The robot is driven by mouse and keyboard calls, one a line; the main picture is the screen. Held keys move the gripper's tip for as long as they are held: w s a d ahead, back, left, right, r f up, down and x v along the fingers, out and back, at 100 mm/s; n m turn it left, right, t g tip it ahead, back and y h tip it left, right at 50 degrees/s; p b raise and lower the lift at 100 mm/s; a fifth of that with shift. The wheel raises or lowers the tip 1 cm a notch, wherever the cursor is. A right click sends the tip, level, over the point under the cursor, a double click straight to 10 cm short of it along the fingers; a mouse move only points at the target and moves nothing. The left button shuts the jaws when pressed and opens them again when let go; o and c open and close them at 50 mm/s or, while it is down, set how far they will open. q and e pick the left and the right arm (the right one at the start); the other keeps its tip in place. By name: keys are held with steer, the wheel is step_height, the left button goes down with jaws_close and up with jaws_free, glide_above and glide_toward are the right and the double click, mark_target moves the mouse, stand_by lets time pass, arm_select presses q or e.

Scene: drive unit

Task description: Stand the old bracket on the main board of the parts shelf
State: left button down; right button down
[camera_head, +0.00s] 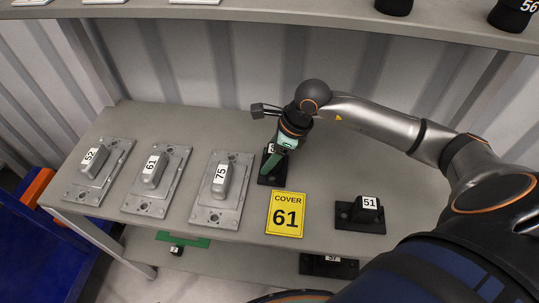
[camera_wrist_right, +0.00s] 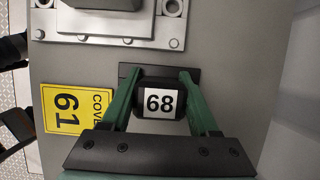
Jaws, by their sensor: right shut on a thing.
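My right gripper (camera_head: 271,167) is shut on a black bracket (camera_head: 265,179) above the main board (camera_head: 322,164) of the parts shelf. In the right wrist view, the bracket's raised block, with a white label reading 68 (camera_wrist_right: 160,102), sits between the two green fingers of the right gripper (camera_wrist_right: 157,84). Its flat base appears to rest upright on the board, though the fingers hide part of it. Another black bracket, labelled 51 (camera_head: 350,214), stands on the board to the right. I cannot tell from a marking which one is old. My left gripper is not in view.
Grey cover plates 52 (camera_head: 118,157), 61 (camera_head: 176,164) and 75 (camera_head: 239,171) stand in a row at left. A yellow "COVER 61" card (camera_head: 285,214) lies near the front edge. A lower board holds a black part labelled 57 (camera_head: 318,265). An upper board (camera_head: 260,12) overhangs the back.

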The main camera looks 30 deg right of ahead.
steer(key=shift+f, duration=0.1)
steer(key=shift+c, duration=0.7)
jaws_free()
steer(key=shift+v, duration=3.95)
